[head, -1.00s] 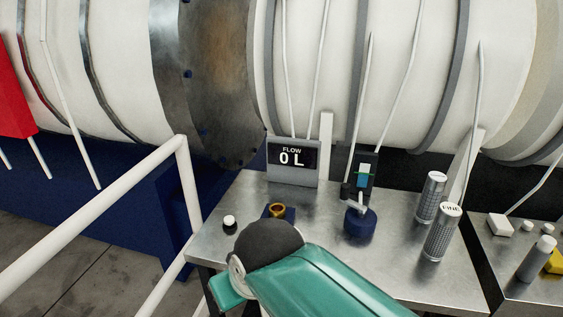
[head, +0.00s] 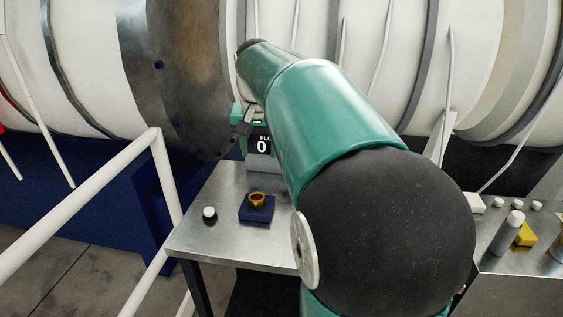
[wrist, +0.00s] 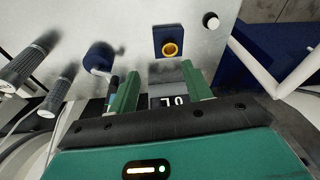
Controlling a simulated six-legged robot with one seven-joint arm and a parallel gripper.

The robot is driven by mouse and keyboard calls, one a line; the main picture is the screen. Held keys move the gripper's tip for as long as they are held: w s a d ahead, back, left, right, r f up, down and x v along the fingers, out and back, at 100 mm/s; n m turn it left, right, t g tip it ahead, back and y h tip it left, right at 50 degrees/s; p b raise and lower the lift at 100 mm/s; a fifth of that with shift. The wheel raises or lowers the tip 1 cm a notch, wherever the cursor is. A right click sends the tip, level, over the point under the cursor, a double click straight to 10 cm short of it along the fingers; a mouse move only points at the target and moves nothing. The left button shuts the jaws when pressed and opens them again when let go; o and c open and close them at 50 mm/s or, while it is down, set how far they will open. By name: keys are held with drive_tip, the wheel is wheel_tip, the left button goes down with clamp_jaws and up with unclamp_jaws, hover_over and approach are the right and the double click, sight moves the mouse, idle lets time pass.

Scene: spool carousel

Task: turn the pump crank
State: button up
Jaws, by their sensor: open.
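The pump crank is a blue round drum with a pale metal arm. In the wrist view the crank (wrist: 99,55) is left of my fingers, apart from them. In the head view my arm hides it.
A brass ring on a blue block (head: 257,213) and a white-topped knob (head: 209,214) stand on the metal table (head: 215,235). Two knurled cylinders (wrist: 30,62) are left in the wrist view. A white railing (head: 90,200) runs along the left. A side table holds a yellow part (head: 525,234).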

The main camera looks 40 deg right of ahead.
drive_tip(key=d+f+m+g+y, duration=0.1)
drive_tip(key=d+f+m, duration=0.2)
drive_tip(key=d, duration=1)
drive_tip(key=d+f+m+g, duration=0.1)
drive_tip(key=d+f+m, duration=0.15)
drive_tip(key=d, duration=0.95)
drive_tip(key=shift+m, duration=0.35)
drive_tip(key=f, duration=0.9)
drive_tip(key=w+f, duration=0.1)
drive_tip(key=f, duration=0.3)
drive_tip(key=shift+w+a+f, duration=0.1)
drive_tip(key=shift+f, duration=0.2)
drive_tip(key=shift+c, duration=0.2)
clamp_jaws()
